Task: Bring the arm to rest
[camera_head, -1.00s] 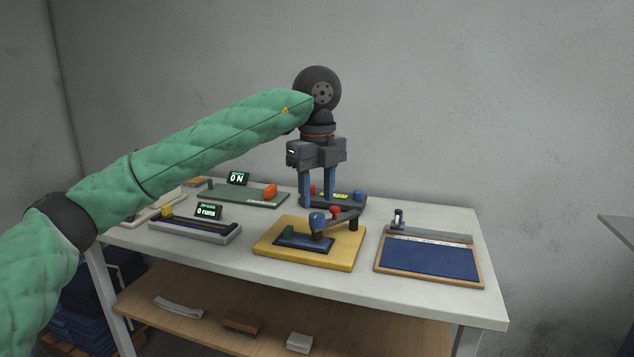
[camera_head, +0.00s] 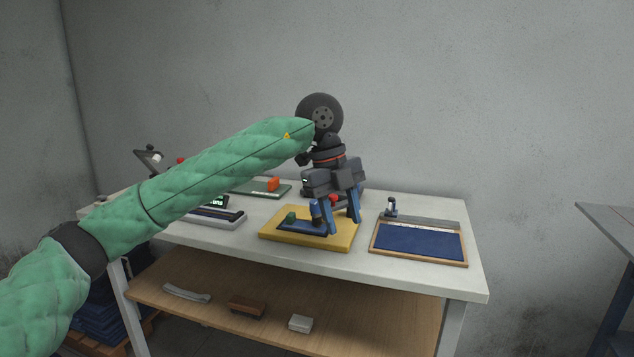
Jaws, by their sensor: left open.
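My left arm in its green quilted sleeve reaches in from the left. My left gripper (camera_head: 341,229), with blue fingers, points down over the right part of the yellow board (camera_head: 283,239). Its jaws are apart, one finger close to the blue-knobbed device (camera_head: 303,228) on that board. I cannot tell whether a finger touches it. My right gripper is not in view.
The white table (camera_head: 350,262) also bears a framed blue mat (camera_head: 420,240) at the right, a green board (camera_head: 262,189) at the back and a grey rail device (camera_head: 222,220). The lower shelf (camera_head: 270,290) holds several small items. A second table (camera_head: 608,219) stands at the far right.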

